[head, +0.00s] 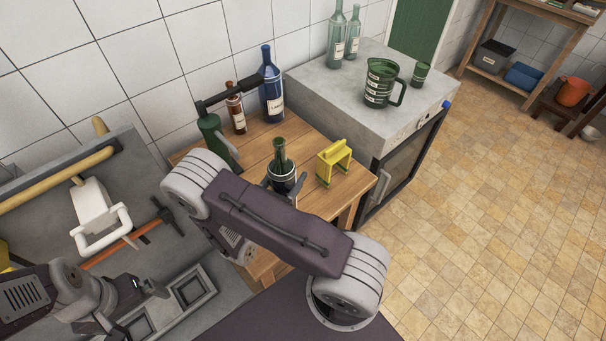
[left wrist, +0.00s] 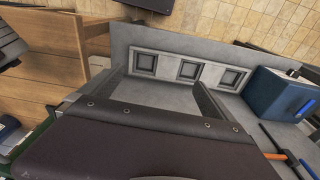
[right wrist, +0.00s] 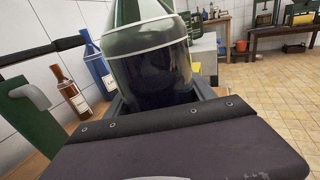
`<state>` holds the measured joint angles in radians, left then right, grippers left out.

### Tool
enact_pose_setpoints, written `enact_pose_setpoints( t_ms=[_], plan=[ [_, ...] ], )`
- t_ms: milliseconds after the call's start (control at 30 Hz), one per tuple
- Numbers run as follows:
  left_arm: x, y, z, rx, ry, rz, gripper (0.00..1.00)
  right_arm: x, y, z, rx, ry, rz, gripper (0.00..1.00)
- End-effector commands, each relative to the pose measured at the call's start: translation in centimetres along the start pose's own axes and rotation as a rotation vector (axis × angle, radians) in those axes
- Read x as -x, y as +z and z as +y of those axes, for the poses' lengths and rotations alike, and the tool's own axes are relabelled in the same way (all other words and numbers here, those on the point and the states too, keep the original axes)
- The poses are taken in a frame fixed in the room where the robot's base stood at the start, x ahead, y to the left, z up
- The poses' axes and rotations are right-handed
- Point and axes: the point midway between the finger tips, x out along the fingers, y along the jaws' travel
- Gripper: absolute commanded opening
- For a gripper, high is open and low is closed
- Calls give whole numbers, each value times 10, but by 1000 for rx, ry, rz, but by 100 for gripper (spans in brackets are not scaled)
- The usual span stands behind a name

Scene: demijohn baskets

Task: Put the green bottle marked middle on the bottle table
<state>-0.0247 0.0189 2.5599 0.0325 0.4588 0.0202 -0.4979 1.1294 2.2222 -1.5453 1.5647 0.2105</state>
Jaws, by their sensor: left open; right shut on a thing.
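A green bottle (head: 280,153) is held upright in my right gripper (head: 283,184), over the wooden table (head: 322,203). It fills the middle of the right wrist view (right wrist: 150,55), with pale bands around its body. I cannot read whether it is marked middle. I cannot tell whether its base touches the table, as my right arm and gripper hide it. The table also holds a blue bottle (head: 271,88) and a small brown bottle (head: 236,112). My left gripper (head: 152,289) is open and empty, low over the grey bench at the left.
A yellow stand (head: 335,160) is close right of the held bottle. A green device with a black lever (head: 211,128) stands to its left. A grey counter (head: 340,84) holds a green jug (head: 380,84), a green cup (head: 420,75) and clear bottles. Three square recesses (left wrist: 189,70) lie below my left gripper.

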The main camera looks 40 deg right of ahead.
Motion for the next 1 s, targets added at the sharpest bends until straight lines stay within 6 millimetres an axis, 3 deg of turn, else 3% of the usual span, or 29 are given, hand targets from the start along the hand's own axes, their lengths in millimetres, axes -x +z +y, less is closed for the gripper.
enact_pose_setpoints(
  t_ms=[233,367,700,1000],
  plan=[
    [-2,0,0,0,0,0,100,2,-12,22,-1,0,-5,0],
    [-2,0,0,0,0,0,100,2,-13,23,0,0,-5,0],
    [-6,1,0,0,0,0,100,2,-52,23,0,0,-5,0],
    [-6,1,0,0,0,0,100,2,-53,23,-1,0,-5,0]
  ],
)
